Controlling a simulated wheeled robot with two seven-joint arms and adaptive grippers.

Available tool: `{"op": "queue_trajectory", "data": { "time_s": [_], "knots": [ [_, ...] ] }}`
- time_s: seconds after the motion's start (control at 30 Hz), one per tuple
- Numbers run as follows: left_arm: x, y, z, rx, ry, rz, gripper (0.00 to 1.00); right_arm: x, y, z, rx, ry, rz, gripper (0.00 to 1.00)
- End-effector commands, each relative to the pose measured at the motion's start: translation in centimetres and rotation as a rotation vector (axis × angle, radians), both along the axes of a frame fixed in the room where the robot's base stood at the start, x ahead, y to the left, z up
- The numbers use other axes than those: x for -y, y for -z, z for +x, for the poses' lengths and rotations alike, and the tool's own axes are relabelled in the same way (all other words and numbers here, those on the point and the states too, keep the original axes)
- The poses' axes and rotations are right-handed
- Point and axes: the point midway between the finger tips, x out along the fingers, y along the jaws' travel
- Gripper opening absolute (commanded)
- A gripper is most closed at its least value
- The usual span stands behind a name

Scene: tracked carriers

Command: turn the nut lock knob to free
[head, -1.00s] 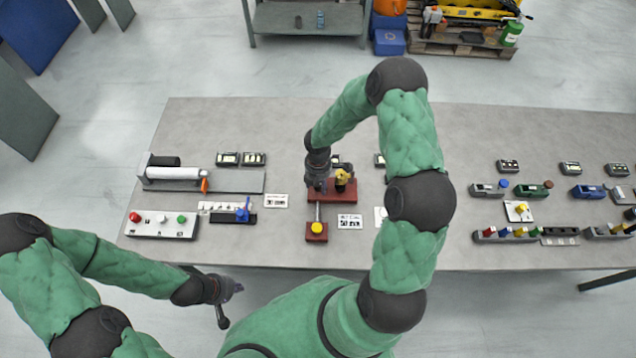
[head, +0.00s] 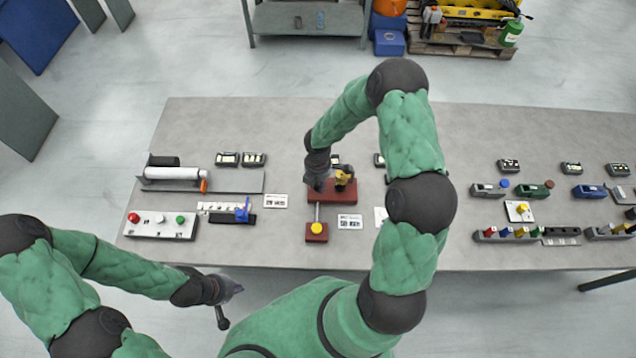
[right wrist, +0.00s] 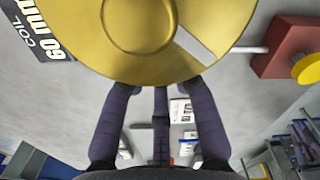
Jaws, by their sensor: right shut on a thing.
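A gold round knob (right wrist: 140,30) with a pale slot fills the top of the right wrist view; I take it as the nut lock knob. In the head view it appears as a small yellow piece (head: 344,177) on a dark red base (head: 335,196). My right gripper (head: 318,186) is at its left side. In the right wrist view, the fingers (right wrist: 161,88) reach the knob's near rim and are shut on it. My left gripper (head: 232,290) is off the front edge of the table, away from the knob; its finger opening is unclear.
A rod runs from the red base to a small red block (head: 312,238) with a yellow button. A button box (head: 160,229) and roller unit (head: 172,174) stand left. Several small blocks stand right. The grey table (head: 450,140) is clear at the back.

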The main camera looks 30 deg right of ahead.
Motion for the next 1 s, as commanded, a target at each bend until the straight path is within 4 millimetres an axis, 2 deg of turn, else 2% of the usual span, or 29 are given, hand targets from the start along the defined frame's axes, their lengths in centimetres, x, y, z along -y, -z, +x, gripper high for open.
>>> {"op": "queue_trajectory", "data": {
  "time_s": [0.27, 1.0],
  "knots": [
    [0.0, 2.2, 0.0, 0.000, 0.000, 0.000, 0.00, -0.1, 0.4, 0.1, 0.002, 0.193, 0.001, 0.00],
    [0.0, 8.5, 0.0, 0.000, 0.000, 0.000, 0.00, -0.1, 0.3, 0.1, 0.002, 0.895, 0.003, 0.00]
  ]
}}
